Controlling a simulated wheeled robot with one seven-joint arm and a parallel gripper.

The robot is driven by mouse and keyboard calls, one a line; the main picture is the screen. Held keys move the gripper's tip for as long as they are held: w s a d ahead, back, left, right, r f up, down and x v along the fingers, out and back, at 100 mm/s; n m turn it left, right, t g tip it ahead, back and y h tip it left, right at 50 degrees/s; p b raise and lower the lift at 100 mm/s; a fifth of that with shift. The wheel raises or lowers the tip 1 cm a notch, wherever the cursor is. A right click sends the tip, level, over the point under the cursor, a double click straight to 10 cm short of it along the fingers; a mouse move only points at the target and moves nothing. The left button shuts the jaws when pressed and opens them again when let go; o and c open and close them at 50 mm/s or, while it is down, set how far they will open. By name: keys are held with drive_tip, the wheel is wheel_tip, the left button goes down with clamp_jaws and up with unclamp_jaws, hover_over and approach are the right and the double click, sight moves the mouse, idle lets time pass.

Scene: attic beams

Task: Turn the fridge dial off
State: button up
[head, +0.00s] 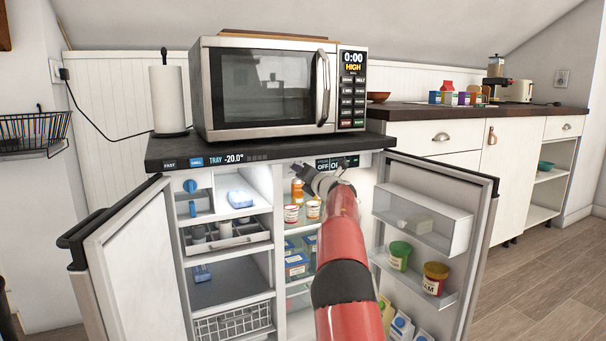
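The fridge (270,240) stands with both doors swung open. A panel marked "PRESS OFF" (323,166) shows on the top front strip, above the right compartment. The dial by this label cannot be made out; my gripper and arm cover part of that area.
The left door (130,270) and right door (478,250) stand out on both sides of my red arm. Jars and boxes fill the right shelves and door bins (410,280). A microwave (265,85) and paper roll (168,98) sit on top. Floor is clear at right.

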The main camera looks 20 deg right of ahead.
drive_tip(key=shift+o, duration=0.6)
drive_tip(key=shift+r, duration=0.1)
drive_tip(key=shift+s, duration=0.1)
drive_tip(key=s+b, duration=0.1)
drive_tip(key=s, duration=0.6)
drive_tip(key=shift+s+d+f+b, duration=0.25)
drive_tip(key=shift+s+d+b, duration=0.1)
drive_tip(key=shift+b, duration=0.05)
